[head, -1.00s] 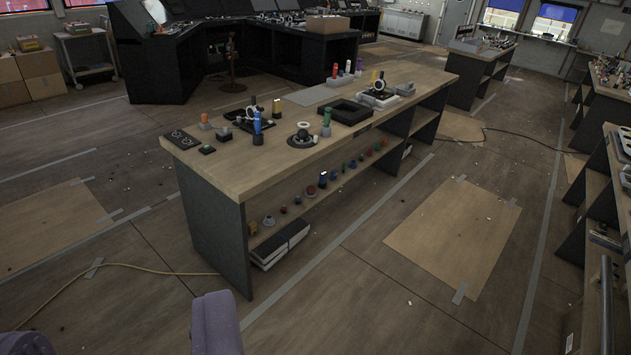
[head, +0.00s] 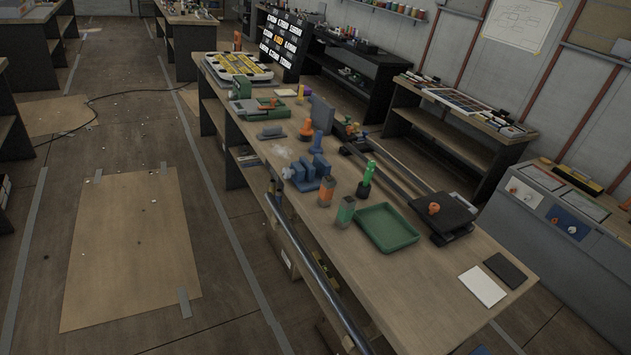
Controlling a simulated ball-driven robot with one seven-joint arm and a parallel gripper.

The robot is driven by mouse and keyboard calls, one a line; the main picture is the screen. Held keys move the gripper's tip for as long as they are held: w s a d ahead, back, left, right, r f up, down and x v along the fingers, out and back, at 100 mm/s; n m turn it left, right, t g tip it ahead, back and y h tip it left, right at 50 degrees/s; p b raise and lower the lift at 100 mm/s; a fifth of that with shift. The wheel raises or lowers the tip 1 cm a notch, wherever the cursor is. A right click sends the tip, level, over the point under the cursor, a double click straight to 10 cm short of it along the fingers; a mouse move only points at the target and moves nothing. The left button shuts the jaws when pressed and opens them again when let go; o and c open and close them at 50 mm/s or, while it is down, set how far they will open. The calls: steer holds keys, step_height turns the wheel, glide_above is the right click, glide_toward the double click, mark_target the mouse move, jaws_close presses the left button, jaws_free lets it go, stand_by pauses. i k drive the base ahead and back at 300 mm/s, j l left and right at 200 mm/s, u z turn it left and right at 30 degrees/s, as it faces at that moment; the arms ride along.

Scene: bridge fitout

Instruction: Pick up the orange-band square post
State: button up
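A small square post with an orange band (head: 326,191) stands upright near the front edge of the long wooden workbench (head: 455,310). A similar square post with a green band (head: 345,212) stands just in front of it, to the right. A blue block-like fixture (head: 308,172) is close behind the orange-band post, to the left. A green round-handled piece (head: 366,180) stands to its right. My gripper is not in view, so its hold cannot be seen.
A green tray (head: 387,228) lies right of the posts. A dark slide fixture with an orange knob (head: 434,208) sits beyond it. A dark rail (head: 318,275) runs along the bench's front edge. Open floor with a tan panel (head: 135,250) lies left.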

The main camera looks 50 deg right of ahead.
mark_target(329, 183)
steer(key=i+j+z, duration=0.1)
steer(key=i+z, duration=0.35)
steer(key=i, duration=0.8)
steer(key=i+z, duration=0.55)
steer(key=z, duration=0.2)
steer(key=i+j+z, duration=0.2)
steer(key=z, duration=0.2)
steer(key=i+z, duration=0.8)
steer(key=i+j+z, duration=0.2)
steer(key=i+z, duration=0.2)
steer(key=k, duration=0.05)
